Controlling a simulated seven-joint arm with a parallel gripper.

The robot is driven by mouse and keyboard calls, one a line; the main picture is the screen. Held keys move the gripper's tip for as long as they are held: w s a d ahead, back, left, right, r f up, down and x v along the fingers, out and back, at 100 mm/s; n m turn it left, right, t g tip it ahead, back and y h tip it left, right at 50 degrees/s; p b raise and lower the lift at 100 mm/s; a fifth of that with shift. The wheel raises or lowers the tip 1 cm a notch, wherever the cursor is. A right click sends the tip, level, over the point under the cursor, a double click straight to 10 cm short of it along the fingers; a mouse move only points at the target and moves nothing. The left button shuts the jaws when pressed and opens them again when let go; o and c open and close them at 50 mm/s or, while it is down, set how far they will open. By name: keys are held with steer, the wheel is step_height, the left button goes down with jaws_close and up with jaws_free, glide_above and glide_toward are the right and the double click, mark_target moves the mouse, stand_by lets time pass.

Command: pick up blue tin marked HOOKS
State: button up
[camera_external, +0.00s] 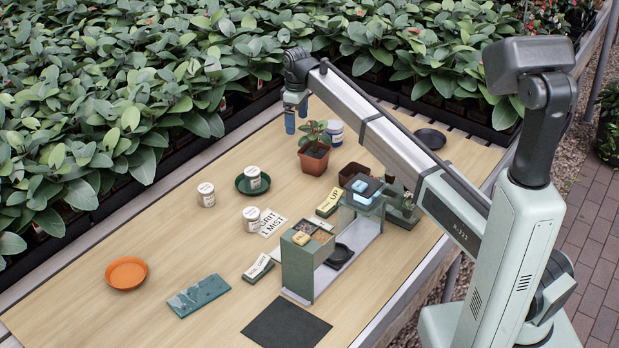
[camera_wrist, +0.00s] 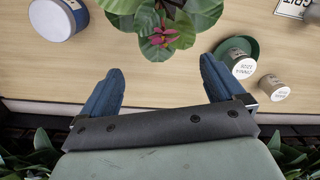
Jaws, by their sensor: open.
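My gripper (camera_external: 296,114) is above the table's far side, near the potted plant (camera_external: 314,148). In the wrist view its two blue fingers (camera_wrist: 162,70) are spread wide and empty, with the plant's leaves and pink flower (camera_wrist: 160,30) just ahead. A light blue box-like tin (camera_external: 363,193) with a dark top sits on the green stand at the right; no HOOKS marking can be read on it. A white tub with a blue band (camera_external: 335,131) stands behind the plant. It also shows in the wrist view (camera_wrist: 55,18), its label unreadable.
White labelled tubs (camera_external: 206,195) stand to the left, one on a green saucer (camera_external: 253,185). An orange saucer (camera_external: 126,272), a teal slab (camera_external: 198,295) and a dark mat (camera_external: 286,324) lie nearer. A brown pot (camera_external: 353,172) and black saucer (camera_external: 430,138) are right. Front left table is mostly clear.

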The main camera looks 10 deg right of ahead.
glide_above(332, 124)
steer(key=s, duration=0.2)
steer(key=shift+w+d+m, duration=0.1)
steer(key=shift+w+m, duration=0.1)
steer(key=shift+m, duration=0.2)
steer(key=n, duration=0.3)
steer(key=w+n, duration=0.1)
steer(key=n, duration=0.2)
steer(key=shift+w+n, duration=0.2)
steer(key=shift+n, duration=0.2)
step_height(332, 124, down, 8)
steer(key=shift+f, duration=0.2)
steer(key=shift+d+f, duration=0.15)
steer(key=shift+f, duration=1.15)
steer(key=shift+d+f, duration=0.1)
steer(key=shift+f, duration=1.2)
steer(key=shift+c, duration=0.4)
steer(key=c, duration=1.1)
